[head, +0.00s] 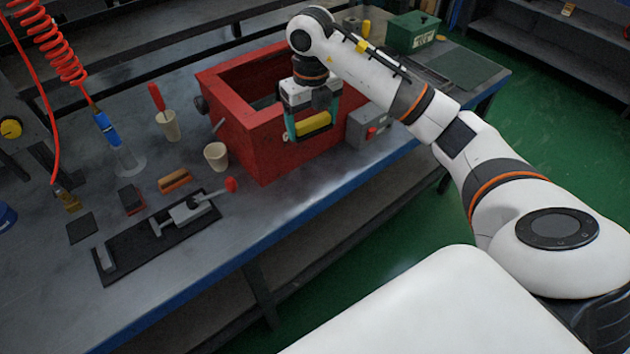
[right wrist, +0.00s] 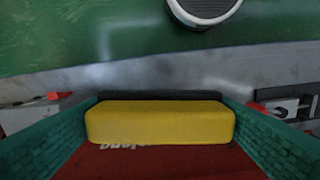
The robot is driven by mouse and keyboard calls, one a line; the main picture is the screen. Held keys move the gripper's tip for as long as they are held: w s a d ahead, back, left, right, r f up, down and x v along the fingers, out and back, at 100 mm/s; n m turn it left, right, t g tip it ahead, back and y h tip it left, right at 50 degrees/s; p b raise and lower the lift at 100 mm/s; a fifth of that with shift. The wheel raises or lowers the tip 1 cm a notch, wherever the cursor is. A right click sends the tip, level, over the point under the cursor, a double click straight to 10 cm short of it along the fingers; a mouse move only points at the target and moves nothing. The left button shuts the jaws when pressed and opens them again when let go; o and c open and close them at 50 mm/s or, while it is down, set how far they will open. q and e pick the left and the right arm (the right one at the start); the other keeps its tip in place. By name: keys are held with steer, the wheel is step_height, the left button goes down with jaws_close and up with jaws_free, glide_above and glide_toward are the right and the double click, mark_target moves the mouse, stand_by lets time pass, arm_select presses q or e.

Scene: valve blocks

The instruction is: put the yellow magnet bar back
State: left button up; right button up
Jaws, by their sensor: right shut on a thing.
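The yellow magnet bar (head: 313,124) is held between the teal fingers of my right gripper (head: 312,128), close in front of the red box's (head: 245,148) front wall. In the right wrist view, the yellow bar (right wrist: 160,122) spans the gap between both teal fingers (right wrist: 160,128), with a dark strip behind it. A red surface with white lettering (right wrist: 150,160) lies below the bar there. Whether the bar touches the box wall I cannot tell. My left gripper is not in view.
A grey box with a red button (head: 370,127) stands just right of the red box. Cups (head: 216,156), a black plate with a clamp (head: 165,235) and small blocks lie to the left. A green box (head: 412,32) stands at the back. The bench's blue front edge is near.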

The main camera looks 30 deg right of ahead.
mark_target(315, 181)
steer(key=m, duration=0.1)
steer(key=d+m, duration=0.1)
steer(key=shift+w+m, duration=0.3)
steer(key=shift+w, duration=0.05)
steer(key=shift+f+m, duration=0.25)
steer(key=shift+m, duration=0.05)
step_height(315, 181, down, 17)
steer(key=shift+d+f+p, duration=0.1)
steer(key=shift+f+p, duration=0.05)
steer(key=shift+p, duration=0.45)
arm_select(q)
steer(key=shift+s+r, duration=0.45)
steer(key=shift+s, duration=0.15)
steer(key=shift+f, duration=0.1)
arm_select(e)
steer(key=shift+f, duration=0.1)
steer(key=o, duration=0.9)
steer(key=shift+c, duration=0.2)
